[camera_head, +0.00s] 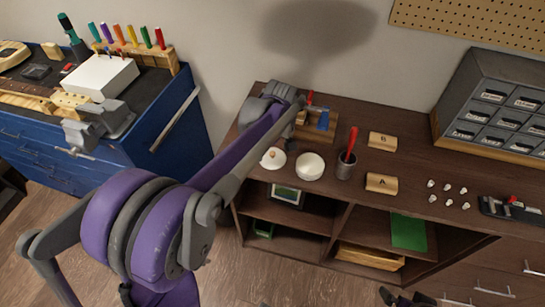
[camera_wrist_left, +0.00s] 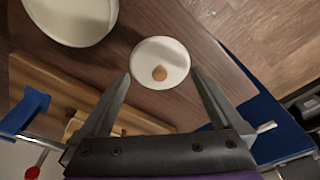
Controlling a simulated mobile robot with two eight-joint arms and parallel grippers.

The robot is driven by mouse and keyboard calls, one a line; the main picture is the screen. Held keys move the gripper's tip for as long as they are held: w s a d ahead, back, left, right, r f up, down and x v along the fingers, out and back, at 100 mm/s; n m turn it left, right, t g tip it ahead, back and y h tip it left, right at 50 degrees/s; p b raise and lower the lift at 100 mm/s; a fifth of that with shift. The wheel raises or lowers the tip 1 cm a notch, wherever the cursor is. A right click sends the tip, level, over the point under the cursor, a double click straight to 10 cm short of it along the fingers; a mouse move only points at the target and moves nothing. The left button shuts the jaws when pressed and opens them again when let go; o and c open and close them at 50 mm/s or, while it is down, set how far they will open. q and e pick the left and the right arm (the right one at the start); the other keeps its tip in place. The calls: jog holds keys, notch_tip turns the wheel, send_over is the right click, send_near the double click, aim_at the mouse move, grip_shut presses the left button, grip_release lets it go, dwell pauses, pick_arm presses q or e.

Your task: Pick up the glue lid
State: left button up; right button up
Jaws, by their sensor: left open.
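The glue lid (camera_head: 273,158) is a small white disc with a tan knob. It lies near the left end of the brown workbench, left of the white glue pot (camera_head: 310,166). In the left wrist view the lid (camera_wrist_left: 160,53) shows beyond and between the fingertips, with the pot (camera_wrist_left: 75,12) at upper left. My left gripper (camera_wrist_left: 160,75) is open and empty. In the head view my left gripper (camera_head: 303,104) is above the bench's back left, behind the lid; its fingers are hard to make out. A dark part at the bottom edge may be my right gripper (camera_head: 405,298).
A wooden holder (camera_head: 318,132) with blue and red tools stands behind the pot. A grey cup (camera_head: 346,166) with a red tool stands right of it. Wooden blocks A (camera_head: 381,184) and B (camera_head: 382,141) are farther right. A blue cabinet (camera_head: 175,125) stands left, across a gap.

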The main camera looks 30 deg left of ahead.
pick_arm(q)
jog(key=shift+w+a+f, duration=0.15)
jog(key=shift+f, duration=0.8)
jog(key=shift+c, duration=0.3)
jog(key=c, duration=1.4)
